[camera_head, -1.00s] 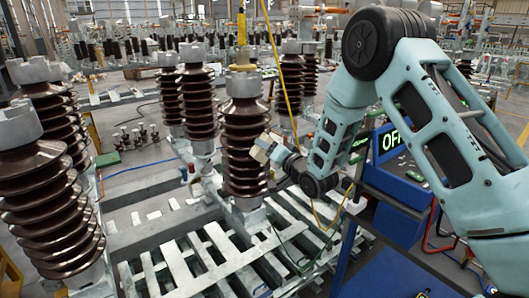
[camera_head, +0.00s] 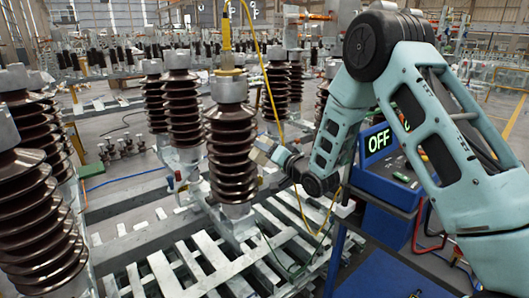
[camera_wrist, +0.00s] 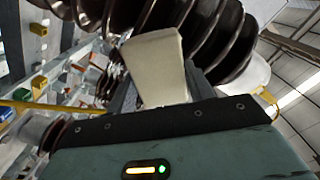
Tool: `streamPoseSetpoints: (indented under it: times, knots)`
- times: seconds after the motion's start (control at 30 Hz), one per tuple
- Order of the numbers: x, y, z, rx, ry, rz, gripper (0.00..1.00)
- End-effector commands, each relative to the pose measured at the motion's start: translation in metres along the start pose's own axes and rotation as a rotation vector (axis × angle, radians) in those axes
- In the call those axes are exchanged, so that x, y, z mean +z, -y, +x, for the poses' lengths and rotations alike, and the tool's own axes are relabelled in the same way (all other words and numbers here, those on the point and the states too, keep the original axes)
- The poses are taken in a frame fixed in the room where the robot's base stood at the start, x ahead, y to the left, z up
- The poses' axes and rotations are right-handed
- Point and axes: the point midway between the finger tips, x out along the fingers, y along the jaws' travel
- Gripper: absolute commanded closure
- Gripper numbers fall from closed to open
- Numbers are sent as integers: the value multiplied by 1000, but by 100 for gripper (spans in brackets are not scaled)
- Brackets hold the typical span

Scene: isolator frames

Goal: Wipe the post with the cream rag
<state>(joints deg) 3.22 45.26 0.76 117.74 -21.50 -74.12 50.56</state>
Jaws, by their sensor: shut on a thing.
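The post (camera_head: 231,150) is a brown ribbed insulator with a grey metal cap, upright in the middle of the head view. My gripper (camera_head: 270,154) is at its right side, around mid-height. It is shut on the cream rag (camera_head: 262,149), a pale folded block. In the wrist view the rag (camera_wrist: 155,66) stands up between the fingers, with the post's dark ribs (camera_wrist: 208,40) close behind and beside it. I cannot tell whether the rag touches the ribs. The post's far side is hidden.
Similar brown insulators stand at the left (camera_head: 38,220) and behind (camera_head: 183,115). A yellow hanging cable (camera_head: 270,85) passes near the post and my arm. Grey slatted frames (camera_head: 185,268) lie below.

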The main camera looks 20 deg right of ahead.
Motion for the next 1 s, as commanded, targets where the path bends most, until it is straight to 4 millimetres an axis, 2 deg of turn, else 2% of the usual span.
streamPoseSetpoints:
  times: [0.43,1.0]
  knots:
    - [2,-1,-42,1,2,1,66]
    - [1,-1,-54,2,3,1,66]
